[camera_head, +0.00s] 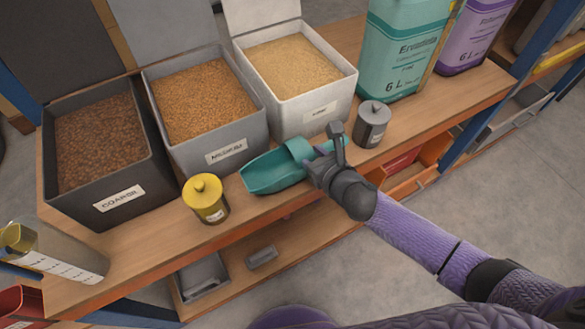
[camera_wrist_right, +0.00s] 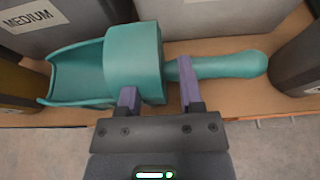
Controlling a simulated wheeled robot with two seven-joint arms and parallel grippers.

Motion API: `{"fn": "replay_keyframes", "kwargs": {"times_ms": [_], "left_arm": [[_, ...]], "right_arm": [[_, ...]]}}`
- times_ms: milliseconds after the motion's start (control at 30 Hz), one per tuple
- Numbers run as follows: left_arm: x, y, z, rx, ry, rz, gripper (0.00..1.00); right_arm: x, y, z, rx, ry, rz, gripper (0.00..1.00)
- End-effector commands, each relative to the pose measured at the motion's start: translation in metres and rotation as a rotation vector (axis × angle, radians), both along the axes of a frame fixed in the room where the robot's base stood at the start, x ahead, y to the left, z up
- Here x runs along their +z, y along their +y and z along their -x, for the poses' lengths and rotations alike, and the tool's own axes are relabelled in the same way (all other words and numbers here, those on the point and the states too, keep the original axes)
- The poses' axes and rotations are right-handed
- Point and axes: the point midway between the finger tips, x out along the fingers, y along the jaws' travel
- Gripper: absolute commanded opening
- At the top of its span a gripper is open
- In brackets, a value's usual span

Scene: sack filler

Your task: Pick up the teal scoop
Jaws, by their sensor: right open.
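The teal scoop (camera_head: 272,173) lies on the wooden shelf in front of the medium and white bins, its open mouth to the left and its handle to the right. In the right wrist view the scoop (camera_wrist_right: 132,62) lies across the upper picture, with its handle (camera_wrist_right: 222,66) to the right. My right gripper (camera_head: 330,150) is open at the scoop's handle end. In the wrist view its two fingers (camera_wrist_right: 158,98) point at the scoop near where the body meets the handle. I cannot tell whether they touch it. My left gripper is not in view.
Behind stand the dark coarse bin (camera_head: 105,145), the medium bin (camera_head: 205,105) and the white bin (camera_head: 297,80). A yellow lidded canister (camera_head: 206,200) stands left of the scoop, a grey one (camera_head: 372,125) right of it. Large teal (camera_head: 402,50) and purple (camera_head: 472,35) containers stand at the back right.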

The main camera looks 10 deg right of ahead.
Motion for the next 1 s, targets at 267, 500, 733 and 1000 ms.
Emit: {"fn": "replay_keyframes", "kwargs": {"times_ms": [267, 500, 733, 1000], "left_arm": [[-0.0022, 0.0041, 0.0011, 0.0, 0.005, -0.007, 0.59], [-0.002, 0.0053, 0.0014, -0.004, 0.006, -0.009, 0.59], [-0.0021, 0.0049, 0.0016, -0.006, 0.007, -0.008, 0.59], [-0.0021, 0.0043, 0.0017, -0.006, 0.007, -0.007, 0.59]], "right_arm": [[-0.0021, 0.0023, -0.0062, 0.001, 0.001, 0.0, 0.47], [-0.002, 0.0022, -0.0059, 0.0, 0.001, 0.0, 0.0], [-0.0021, 0.0021, -0.0059, 0.0, 0.001, 0.0, 0.0], [-0.0021, 0.0021, -0.0058, 0.0, 0.001, -0.001, 0.0]]}}
